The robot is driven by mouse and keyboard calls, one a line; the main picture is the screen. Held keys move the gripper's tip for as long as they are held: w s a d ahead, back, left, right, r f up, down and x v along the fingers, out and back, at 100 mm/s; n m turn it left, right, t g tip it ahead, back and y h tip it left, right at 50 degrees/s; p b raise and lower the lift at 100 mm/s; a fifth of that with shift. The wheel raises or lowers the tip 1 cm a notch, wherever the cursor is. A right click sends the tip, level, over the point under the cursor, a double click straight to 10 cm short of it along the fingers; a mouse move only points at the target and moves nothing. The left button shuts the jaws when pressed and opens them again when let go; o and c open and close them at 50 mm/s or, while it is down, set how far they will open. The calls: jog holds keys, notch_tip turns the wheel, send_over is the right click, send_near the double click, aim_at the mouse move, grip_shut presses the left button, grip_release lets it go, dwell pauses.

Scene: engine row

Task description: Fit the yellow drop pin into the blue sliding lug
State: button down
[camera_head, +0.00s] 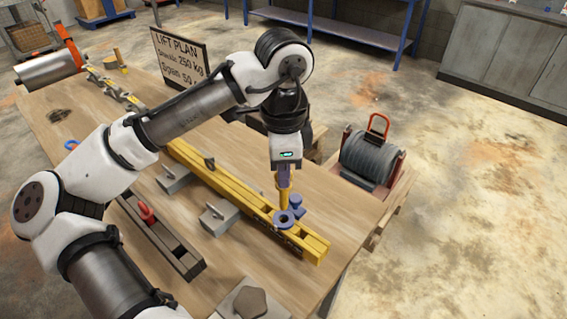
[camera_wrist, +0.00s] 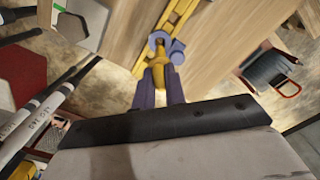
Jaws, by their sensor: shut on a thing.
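My gripper (camera_head: 284,182) points down over the near right end of the workbench and is shut on the yellow drop pin (camera_head: 284,199). In the wrist view the pin (camera_wrist: 159,72) sits between the two blue-violet fingers (camera_wrist: 159,88). The blue sliding lug (camera_head: 285,219) is on the yellow beam (camera_head: 314,246), close to its right end. The lug shows a round eye and a knob, also in the wrist view (camera_wrist: 176,46). The pin's lower end appears at or just above the lug's eye; I cannot tell whether it touches or enters it.
Grey blocks (camera_head: 219,217) lie beside the beam, and a dark rail with a red shackle (camera_head: 146,213) lies farther left. A lift plan sign (camera_head: 180,58) stands at the back. A cable drum (camera_head: 371,157) stands off the bench's right side. Bare wood surrounds the beam's right end.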

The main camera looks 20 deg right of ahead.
aim_at(284, 206)
jog(key=shift+f+b, duration=0.5)
jog(key=shift+f, duration=0.7)
jog(key=shift+p, duration=0.85)
dwell(0.8)
jog(key=shift+f+b, duration=2.4)
jog(key=shift+f, duration=1.5)
jog(key=c, duration=1.4)
grip_release()
jog(key=shift+o, duration=0.2)
notch_tip(284, 206, up, 14)
jog(key=shift+f, duration=0.1)
